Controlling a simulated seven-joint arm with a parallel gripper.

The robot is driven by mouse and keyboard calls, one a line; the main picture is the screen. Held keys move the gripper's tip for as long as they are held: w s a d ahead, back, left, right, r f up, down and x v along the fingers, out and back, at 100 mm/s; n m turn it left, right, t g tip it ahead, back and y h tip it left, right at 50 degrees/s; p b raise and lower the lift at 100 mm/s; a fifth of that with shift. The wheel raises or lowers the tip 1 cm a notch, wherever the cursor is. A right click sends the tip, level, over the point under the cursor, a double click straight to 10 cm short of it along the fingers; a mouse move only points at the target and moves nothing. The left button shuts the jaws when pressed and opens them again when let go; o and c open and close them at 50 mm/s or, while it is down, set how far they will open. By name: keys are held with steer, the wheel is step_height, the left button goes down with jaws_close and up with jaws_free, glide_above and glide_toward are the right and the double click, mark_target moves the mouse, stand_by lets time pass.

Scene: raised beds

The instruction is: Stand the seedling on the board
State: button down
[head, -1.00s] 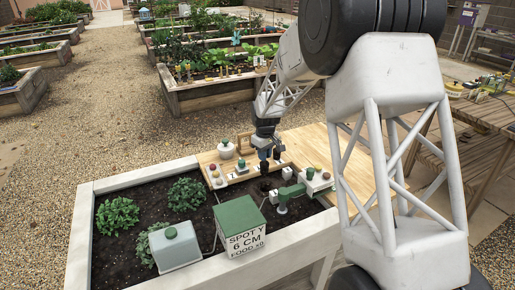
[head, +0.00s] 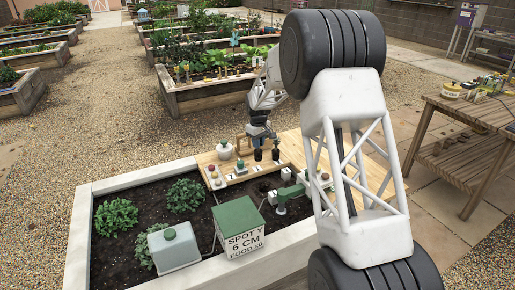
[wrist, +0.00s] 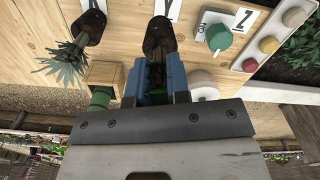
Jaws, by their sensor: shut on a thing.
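My gripper (head: 259,132) is over the wooden board (head: 206,158) at the back of the near bed. In the wrist view, my gripper (wrist: 158,82) is shut on a seedling (wrist: 159,36) with a dark root plug, its stem and leaves mostly hidden between the blue fingers. The plug hangs at or just above the board beside the card marked Y (wrist: 169,10); I cannot tell if it touches. A second seedling (wrist: 90,27), with thin green leaves, is beside it to the left, near another card. A card marked Z (wrist: 243,19) lies to the right.
A green-knobbed piece (wrist: 218,37) and coloured buttons (wrist: 268,44) are on the board.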

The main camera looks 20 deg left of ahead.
steer(key=shift+w+a+f, duration=0.1)
steer(key=shift+w+a, duration=0.3)
steer(key=shift+w, duration=0.4)
steer(key=shift+f, duration=1.75)
steer(key=shift+f, duration=0.15)
steer(key=c, duration=1.1)
jaws_free()
step_height(320, 180, up, 12)
